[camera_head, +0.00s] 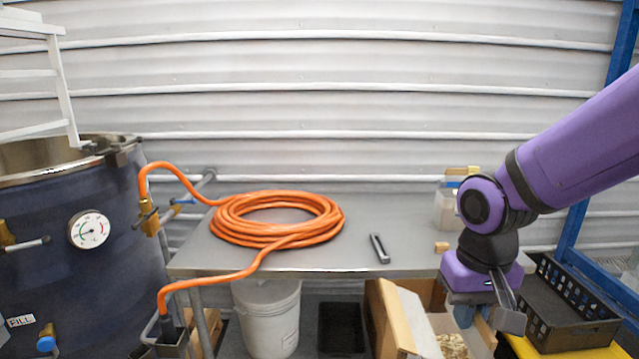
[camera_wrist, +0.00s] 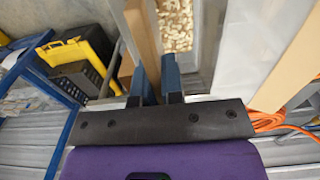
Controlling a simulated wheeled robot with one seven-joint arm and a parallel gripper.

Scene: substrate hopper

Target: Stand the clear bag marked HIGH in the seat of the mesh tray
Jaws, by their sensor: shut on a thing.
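My gripper (camera_head: 497,318) points down beyond the table's right end. In the wrist view its blue fingers (camera_wrist: 158,85) are closed about a tan, board-like edge (camera_wrist: 147,35), apparently a flap or wall of the carton of wood chips (camera_wrist: 176,22). A black mesh tray (camera_head: 572,283) lies to the right of my gripper; black mesh also shows in the wrist view (camera_wrist: 84,88). A translucent item (camera_head: 446,208) with a blue top stands at the table's back right. No HIGH mark is readable, so I cannot tell whether it is the bag.
An orange hose coil (camera_head: 277,219) and a dark handheld item (camera_head: 379,248) lie on the grey table (camera_head: 350,257). The open carton (camera_head: 398,310) stands under its front edge. A blue rack post (camera_head: 578,222) is at right. A dark vessel (camera_head: 84,265) fills the left.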

